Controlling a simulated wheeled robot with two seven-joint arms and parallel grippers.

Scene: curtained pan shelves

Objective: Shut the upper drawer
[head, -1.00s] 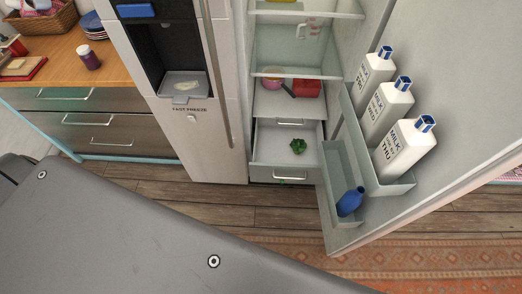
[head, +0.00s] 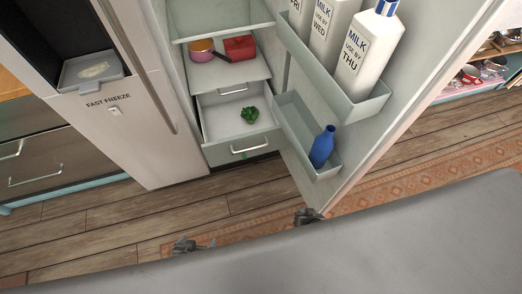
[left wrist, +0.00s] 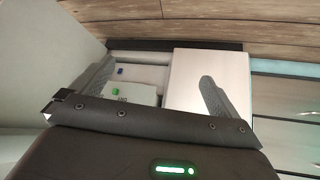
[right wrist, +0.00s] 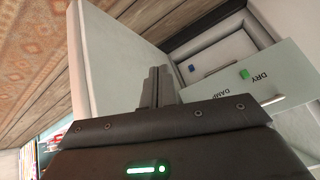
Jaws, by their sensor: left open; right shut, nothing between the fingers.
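In the fridge, an open drawer (head: 253,148) stands pulled out, with a silver handle, a green marker on its front and a green vegetable (head: 249,114) inside. Above and behind it is a set-back front with a handle (head: 233,90). The left wrist view shows the open drawer's front (left wrist: 132,97), inverted, and a blue marker on a recessed panel beyond. The right wrist view shows the same front (right wrist: 262,95), with DRY and DAMP lettering. My left gripper (head: 187,245) is open and empty in front of the fridge. My right gripper (head: 308,215) is shut and empty, near the fridge door's lower edge.
The open fridge door (head: 400,110) stands right of the drawer; its racks hold milk bottles (head: 368,50) and a blue bottle (head: 322,147). A shelf above holds a pot (head: 200,50) and a red box (head: 240,47). The freezer door (head: 150,130) stands left. Wooden floor lies in front.

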